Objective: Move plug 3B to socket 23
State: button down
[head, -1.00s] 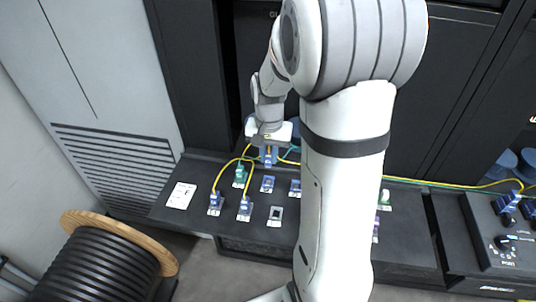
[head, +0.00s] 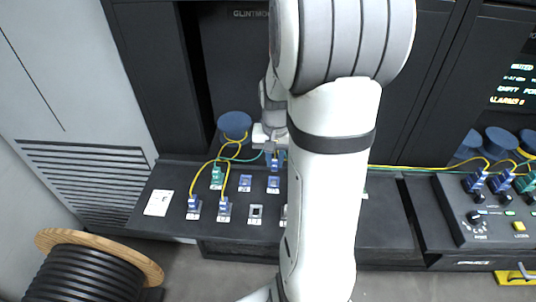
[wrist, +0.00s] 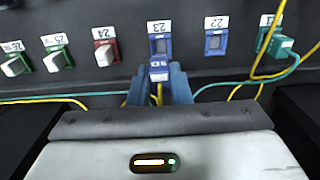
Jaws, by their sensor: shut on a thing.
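Plug 3B, blue with a yellow cable, is in my gripper (wrist: 160,88), between its blue fingers in the wrist view (wrist: 158,72). My gripper is shut on it; in the head view the gripper (head: 275,160) hangs at the back of the panel. Socket 23 (wrist: 160,27) is a blue frame just beyond the plug in the wrist view; its dark opening shows. In the head view socket 23 (head: 273,184) looks empty, with the plug apart from it, above and behind. My arm hides the panel to the right.
Empty blue socket 22 (wrist: 216,36) and a teal plug (wrist: 275,42) are on one side of socket 23. Red socket 24 (wrist: 105,47) and green 25 (wrist: 56,53) hold pale pieces on the other. Yellow and teal cables run nearby. Two blue plugs (head: 194,204) (head: 224,207) stand in the front row.

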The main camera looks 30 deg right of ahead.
jog(key=shift+w+f, duration=0.1)
jog(key=shift+f, duration=2.55)
jog(key=shift+f, duration=0.55)
jog(key=c, duration=1.3)
grip_release()
jog(key=shift+o, duration=0.2)
jog(key=shift+r, duration=0.1)
notch_tip(320, 180, up, 12)
jog(key=shift+f, duration=0.1)
